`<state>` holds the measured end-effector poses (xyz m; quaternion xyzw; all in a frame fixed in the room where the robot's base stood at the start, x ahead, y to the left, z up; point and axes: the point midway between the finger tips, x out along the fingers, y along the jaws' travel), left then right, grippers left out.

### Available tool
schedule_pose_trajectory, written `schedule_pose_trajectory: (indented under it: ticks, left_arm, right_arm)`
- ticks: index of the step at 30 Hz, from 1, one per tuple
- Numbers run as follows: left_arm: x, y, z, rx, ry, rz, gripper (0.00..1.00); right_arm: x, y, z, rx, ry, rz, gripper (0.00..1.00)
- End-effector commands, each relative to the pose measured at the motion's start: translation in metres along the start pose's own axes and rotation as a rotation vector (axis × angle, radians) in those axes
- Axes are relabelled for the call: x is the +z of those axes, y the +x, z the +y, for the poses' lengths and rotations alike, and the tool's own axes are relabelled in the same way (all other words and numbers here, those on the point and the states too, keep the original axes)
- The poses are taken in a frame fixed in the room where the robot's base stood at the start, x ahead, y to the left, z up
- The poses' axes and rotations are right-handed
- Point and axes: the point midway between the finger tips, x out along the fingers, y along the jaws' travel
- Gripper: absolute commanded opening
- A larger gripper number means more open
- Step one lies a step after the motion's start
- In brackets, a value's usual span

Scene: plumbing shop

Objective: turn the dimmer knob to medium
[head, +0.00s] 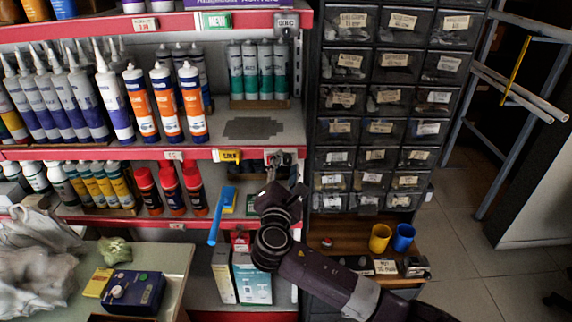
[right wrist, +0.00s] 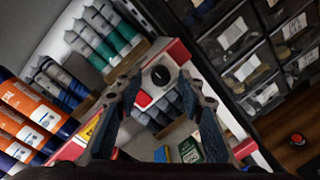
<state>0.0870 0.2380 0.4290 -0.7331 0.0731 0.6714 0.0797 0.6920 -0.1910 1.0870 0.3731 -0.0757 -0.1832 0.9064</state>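The dimmer is a pale plate with a round black knob (right wrist: 160,75), at the right end of a red shelf edge in the right wrist view. A small light mark shows on the knob, but I cannot read its setting. In the head view the plate (head: 287,155) is partly hidden behind my right gripper (head: 284,172). In the right wrist view my right gripper (right wrist: 160,88) is open, with one finger on each side of the knob. A gap shows between fingers and knob; nothing is held. My left gripper is not in view.
Orange and white cartridges (head: 163,102) and teal cartridges (head: 258,70) stand on the shelf left of the dimmer. A black drawer cabinet (head: 375,100) is close on the right. A blue box (head: 132,291) sits on the bench at lower left. Floor shows at far right.

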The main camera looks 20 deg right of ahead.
Motion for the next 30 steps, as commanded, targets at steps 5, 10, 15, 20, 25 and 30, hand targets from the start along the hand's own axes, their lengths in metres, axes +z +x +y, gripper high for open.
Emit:
schedule_pose_trajectory:
  ticks: [5,10,15,20,25,30]
  left_arm:
    - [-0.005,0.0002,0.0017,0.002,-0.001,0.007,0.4]
    - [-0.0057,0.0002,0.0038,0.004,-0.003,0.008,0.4]
    - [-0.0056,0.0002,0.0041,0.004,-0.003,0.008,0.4]
    - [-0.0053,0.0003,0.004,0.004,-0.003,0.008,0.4]
    - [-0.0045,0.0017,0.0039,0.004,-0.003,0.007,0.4]
    - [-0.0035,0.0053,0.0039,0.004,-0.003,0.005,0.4]
  right_arm:
    - [-0.0002,0.0004,-0.0004,0.0,0.0,0.0,0.36]
    - [-0.0002,0.0003,-0.0005,0.0,0.0,0.0,0.2]
    - [-0.0003,0.0002,-0.0006,-0.001,0.0,0.001,0.02]
    - [-0.0004,0.0001,-0.0006,-0.001,0.001,0.001,0.0]
    - [-0.0008,0.0,-0.0008,-0.003,0.024,0.003,0.0]
    - [-0.0014,0.0,-0.0015,-0.01,0.095,0.009,0.0]
